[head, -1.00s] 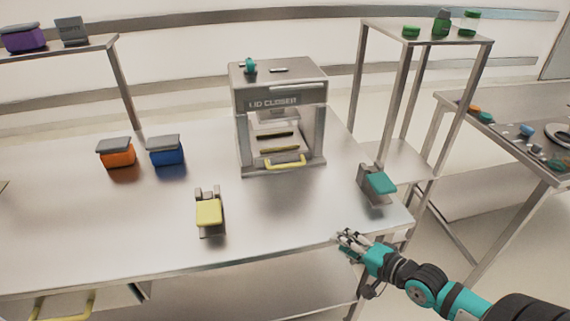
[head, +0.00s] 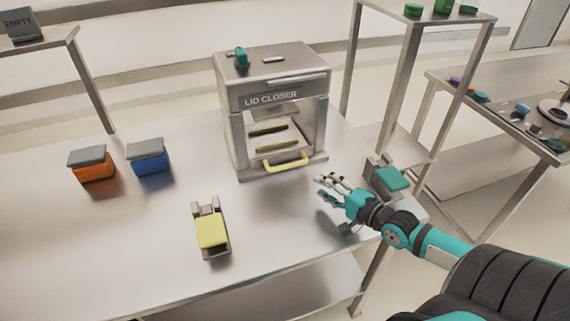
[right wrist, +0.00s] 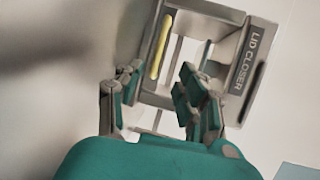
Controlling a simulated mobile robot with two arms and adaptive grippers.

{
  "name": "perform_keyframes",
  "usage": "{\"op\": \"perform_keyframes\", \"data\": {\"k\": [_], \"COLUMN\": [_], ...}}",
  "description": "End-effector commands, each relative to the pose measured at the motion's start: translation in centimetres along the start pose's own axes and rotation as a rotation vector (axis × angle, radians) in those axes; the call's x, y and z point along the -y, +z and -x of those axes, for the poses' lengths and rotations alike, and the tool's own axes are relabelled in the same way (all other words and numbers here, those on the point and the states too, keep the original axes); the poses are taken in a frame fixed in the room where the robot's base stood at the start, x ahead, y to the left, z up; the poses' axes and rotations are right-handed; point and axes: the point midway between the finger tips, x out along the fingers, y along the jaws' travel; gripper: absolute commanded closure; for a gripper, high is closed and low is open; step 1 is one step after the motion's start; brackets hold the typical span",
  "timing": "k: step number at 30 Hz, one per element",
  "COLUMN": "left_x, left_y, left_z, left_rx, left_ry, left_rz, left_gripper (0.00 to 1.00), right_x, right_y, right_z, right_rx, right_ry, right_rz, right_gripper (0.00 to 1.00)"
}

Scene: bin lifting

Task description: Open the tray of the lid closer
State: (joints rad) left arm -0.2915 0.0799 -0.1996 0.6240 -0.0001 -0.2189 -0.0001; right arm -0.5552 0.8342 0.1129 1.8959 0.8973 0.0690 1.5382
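The lid closer (head: 272,110) is a grey metal box with an open front, standing on the table. A yellow handle (head: 286,163) sticks out low at its front, on the tray; the tray appears pushed in. My right gripper (head: 325,188) is open and empty, above the table just right of and in front of the handle, not touching it. In the right wrist view the fingers are spread apart, with the yellow handle (right wrist: 161,47) and the lid closer (right wrist: 247,65) beyond them. My left gripper is not in view.
Orange (head: 93,164) and blue (head: 149,157) bins with grey lids stand on the left of the table (head: 120,240). A yellow-topped device (head: 211,230) stands at the front, and a teal-topped device (head: 389,178) close beside my right gripper. Shelves stand behind.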

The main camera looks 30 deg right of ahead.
Motion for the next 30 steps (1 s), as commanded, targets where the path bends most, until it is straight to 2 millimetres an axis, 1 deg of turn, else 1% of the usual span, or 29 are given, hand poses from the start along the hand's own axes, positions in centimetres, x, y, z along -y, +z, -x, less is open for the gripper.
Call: {"op": "perform_keyframes", "data": {"k": [1,3,7,11,15,18,21,24,30], "left_x": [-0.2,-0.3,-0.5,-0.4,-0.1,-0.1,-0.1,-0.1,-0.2], "left_y": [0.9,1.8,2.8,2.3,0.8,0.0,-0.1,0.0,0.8], "left_z": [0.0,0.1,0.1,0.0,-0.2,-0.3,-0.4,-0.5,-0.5], "left_rx": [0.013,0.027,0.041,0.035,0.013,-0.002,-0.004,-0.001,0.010], "left_ry": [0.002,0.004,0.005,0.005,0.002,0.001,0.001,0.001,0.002], "left_rz": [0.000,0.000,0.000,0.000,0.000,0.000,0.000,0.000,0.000], "left_gripper": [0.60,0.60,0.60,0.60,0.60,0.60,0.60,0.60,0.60], "right_x": [0.2,0.2,0.2,0.2,0.2,0.2,0.1,0.0,0.0], "right_y": [0.0,-0.1,-0.1,-0.1,0.0,0.0,0.0,0.0,0.0], "right_z": [-1.1,-2.4,-5.0,-7.7,-10.5,-12.2,-13.6,-14.5,-15.1], "right_rx": [0.000,-0.001,-0.001,-0.001,0.000,0.000,0.000,0.000,0.001], "right_ry": [-0.005,-0.006,-0.005,-0.004,-0.004,-0.003,-0.001,0.000,0.001], "right_rz": [0.000,0.001,0.000,0.002,0.002,0.003,0.002,0.003,0.003], "right_gripper": [0.62,0.62,0.62,0.62,0.62,0.62,0.62,0.62,0.62]}}
